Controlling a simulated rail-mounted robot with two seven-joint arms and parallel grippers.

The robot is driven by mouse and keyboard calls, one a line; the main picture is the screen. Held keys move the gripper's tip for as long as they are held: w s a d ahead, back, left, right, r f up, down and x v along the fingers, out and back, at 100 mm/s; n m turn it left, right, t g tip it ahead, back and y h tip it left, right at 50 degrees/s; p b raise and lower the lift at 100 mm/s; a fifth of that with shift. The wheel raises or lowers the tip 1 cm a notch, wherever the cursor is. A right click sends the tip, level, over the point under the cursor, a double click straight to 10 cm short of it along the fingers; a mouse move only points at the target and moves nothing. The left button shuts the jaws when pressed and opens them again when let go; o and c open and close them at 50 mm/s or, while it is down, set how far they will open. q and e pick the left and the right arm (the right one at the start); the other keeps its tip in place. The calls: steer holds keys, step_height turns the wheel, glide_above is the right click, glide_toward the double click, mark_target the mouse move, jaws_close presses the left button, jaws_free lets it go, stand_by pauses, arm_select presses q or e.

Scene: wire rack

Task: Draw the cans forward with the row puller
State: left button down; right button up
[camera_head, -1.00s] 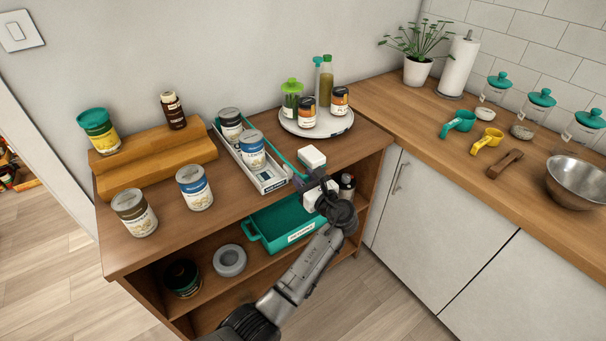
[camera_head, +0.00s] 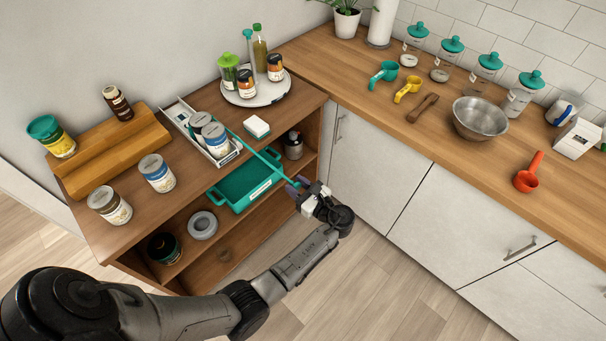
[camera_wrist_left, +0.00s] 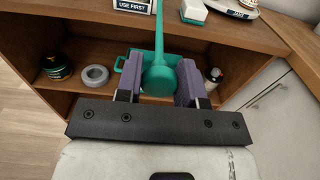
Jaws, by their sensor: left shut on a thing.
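The row puller (camera_head: 247,143) is a long thin teal rod. It runs from the tray of cans out past the shelf's front edge to my left gripper (camera_head: 297,187). In the left wrist view its rounded teal handle (camera_wrist_left: 160,80) sits between my purple finger pads, which are shut on it. Two cans stand close together near the front of a white tray (camera_head: 177,113): a rear can (camera_head: 199,121) and a blue-labelled front can (camera_head: 215,142). The puller's far end is hidden around the cans. My right gripper is not in view.
A teal bin (camera_head: 238,187) sits on the shelf below, with a dark bottle (camera_head: 293,146) beside it. A white block (camera_head: 257,127) and a round turntable (camera_head: 254,95) stand right of the tray. Two loose cans stand to its left. Counter cabinets (camera_head: 375,165) flank my gripper's right.

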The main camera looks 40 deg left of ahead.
arm_select(q)
steer(key=shift+d, duration=0.3)
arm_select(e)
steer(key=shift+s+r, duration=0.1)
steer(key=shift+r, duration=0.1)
arm_select(q)
steer(key=c, duration=0.8)
jaws_free()
steer(key=shift+o, duration=0.2)
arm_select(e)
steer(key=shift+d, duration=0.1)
